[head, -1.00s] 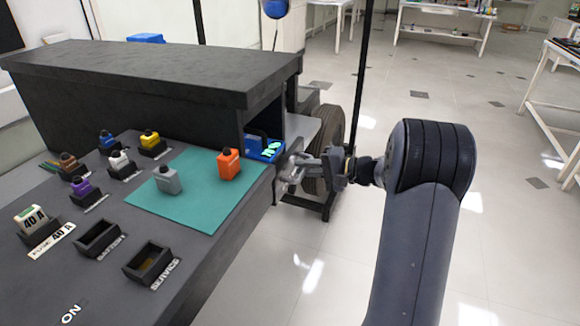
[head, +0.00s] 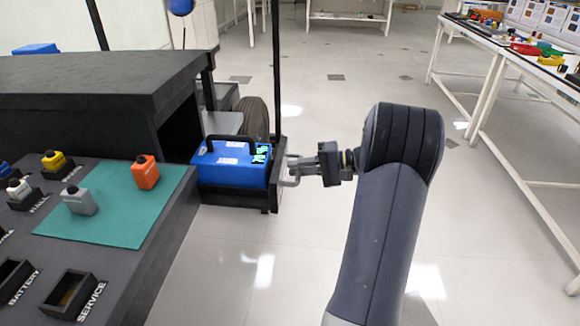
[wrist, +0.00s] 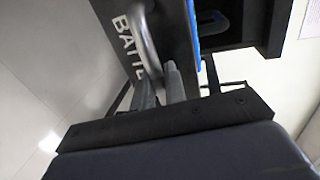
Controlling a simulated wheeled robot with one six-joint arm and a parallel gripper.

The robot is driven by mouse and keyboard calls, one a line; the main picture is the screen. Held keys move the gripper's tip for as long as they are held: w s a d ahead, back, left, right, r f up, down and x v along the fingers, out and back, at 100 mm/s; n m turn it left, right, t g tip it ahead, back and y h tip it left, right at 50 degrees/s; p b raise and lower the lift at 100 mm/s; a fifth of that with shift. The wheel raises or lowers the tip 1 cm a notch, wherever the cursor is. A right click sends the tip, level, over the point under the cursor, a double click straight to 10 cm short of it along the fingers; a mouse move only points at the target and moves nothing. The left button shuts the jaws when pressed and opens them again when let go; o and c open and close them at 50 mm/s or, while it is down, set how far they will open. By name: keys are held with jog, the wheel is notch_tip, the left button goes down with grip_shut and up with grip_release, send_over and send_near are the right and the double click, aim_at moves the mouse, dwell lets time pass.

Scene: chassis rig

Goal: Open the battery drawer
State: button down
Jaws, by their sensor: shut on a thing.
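The battery drawer (head: 273,190) is pulled out of the right side of the dark chassis housing. A blue battery (head: 232,168) with a black carry handle and green terminals sits in it. My gripper (head: 293,170) is at the drawer's front, shut on its metal handle. In the wrist view the curved grey drawer handle (wrist: 146,45) passes between the fingers of my gripper (wrist: 160,88). The dark drawer front (wrist: 122,22) there carries white lettering, partly hidden. The exact finger contact is hard to see in the head view.
A teal mat (head: 115,205) holds an orange block (head: 145,172) and a grey block (head: 79,201). Empty sockets marked BATTERY (head: 12,280) and SERVICE (head: 75,293) are at front left. A wheel (head: 254,118) stands behind the drawer. The floor to the right is clear up to a white table (head: 500,75).

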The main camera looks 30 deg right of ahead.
dwell(0.3)
jog(key=c, duration=1.5)
grip_release()
jog(key=shift+c, duration=0.2)
jog(key=shift+d, duration=0.1)
jog(key=p+v, duration=0.2)
jog(key=v, duration=0.8)
jog(key=shift+s+d+p, duration=0.2)
jog(key=shift+d+p, duration=0.1)
jog(key=shift+b+x, duration=1.3)
jog(key=shift+x, duration=4.35)
